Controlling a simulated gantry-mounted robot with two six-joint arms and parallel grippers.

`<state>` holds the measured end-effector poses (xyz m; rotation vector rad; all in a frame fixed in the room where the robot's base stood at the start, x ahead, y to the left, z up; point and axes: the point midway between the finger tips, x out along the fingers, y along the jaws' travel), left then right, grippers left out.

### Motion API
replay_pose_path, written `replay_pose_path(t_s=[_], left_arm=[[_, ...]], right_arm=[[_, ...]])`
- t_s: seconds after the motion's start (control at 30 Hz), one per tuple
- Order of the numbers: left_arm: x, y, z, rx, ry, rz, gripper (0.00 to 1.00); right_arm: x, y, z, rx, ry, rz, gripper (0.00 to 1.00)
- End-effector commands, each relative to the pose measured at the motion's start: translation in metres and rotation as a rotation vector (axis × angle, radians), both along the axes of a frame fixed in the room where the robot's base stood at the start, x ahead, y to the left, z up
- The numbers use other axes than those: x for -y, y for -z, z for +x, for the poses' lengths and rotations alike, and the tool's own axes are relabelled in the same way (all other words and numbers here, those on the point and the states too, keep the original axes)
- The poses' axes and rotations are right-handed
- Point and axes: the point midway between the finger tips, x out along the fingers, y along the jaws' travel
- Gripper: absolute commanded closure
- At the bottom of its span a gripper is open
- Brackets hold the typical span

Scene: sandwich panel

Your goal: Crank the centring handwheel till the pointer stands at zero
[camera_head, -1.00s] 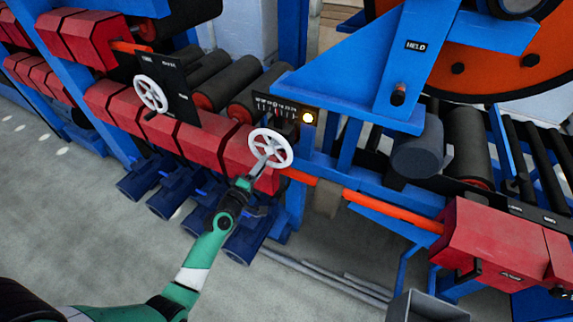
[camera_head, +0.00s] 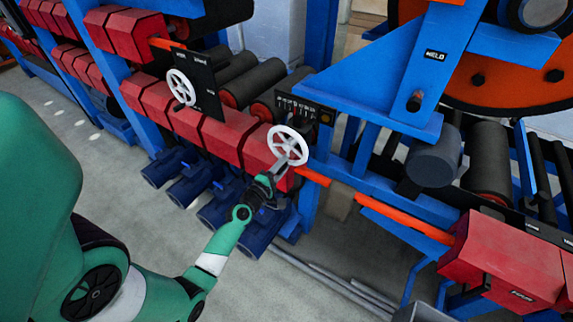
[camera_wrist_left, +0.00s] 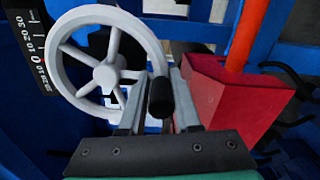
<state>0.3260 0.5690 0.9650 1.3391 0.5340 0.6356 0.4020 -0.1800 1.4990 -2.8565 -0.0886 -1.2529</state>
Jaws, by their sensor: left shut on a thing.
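The white spoked centring handwheel (camera_head: 301,137) stands on the red machine front, below a dark scale plate (camera_head: 297,105). It also shows in the left wrist view (camera_wrist_left: 107,75). My left gripper (camera_head: 281,172) is at the wheel's lower rim. In the left wrist view its two fingers (camera_wrist_left: 160,100) are on either side of the wheel's black crank handle (camera_wrist_left: 161,97), shut on it. The scale (camera_wrist_left: 36,50) there shows numbers on both sides of a 0, partly hidden by the wheel. My right gripper is not in view.
A second white handwheel (camera_head: 181,88) on a black panel stands to the left. A small lamp (camera_head: 326,118) beside the scale looks dim. Blue motors (camera_head: 215,212) sit below the red housings. A red block (camera_wrist_left: 232,95) is close right of the gripper. Floor in front is open.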

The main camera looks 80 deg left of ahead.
Motion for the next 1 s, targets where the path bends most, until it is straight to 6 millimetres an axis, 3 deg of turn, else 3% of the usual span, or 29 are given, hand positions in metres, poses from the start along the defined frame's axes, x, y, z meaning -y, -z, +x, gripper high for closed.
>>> replay_pose_path(t_s=[0.07, 0.1, 0.23, 0.57, 1.0], left_arm=[[0.001, 0.007, -0.001, -0.007, 0.0, -0.011, 1.0], [0.001, 0.007, -0.001, -0.007, 0.0, -0.011, 0.65], [0.0, 0.006, -0.001, -0.007, 0.0, -0.009, 0.42], [0.004, 0.004, -0.004, -0.005, 0.0, -0.005, 0.42], [0.066, 0.008, -0.071, -0.005, -0.003, -0.008, 0.42]], right_arm=[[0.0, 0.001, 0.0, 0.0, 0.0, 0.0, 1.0], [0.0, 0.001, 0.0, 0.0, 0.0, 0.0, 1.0], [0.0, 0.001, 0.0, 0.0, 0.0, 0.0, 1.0], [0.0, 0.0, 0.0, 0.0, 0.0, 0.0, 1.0], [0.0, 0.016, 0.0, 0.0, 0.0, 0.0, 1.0]])
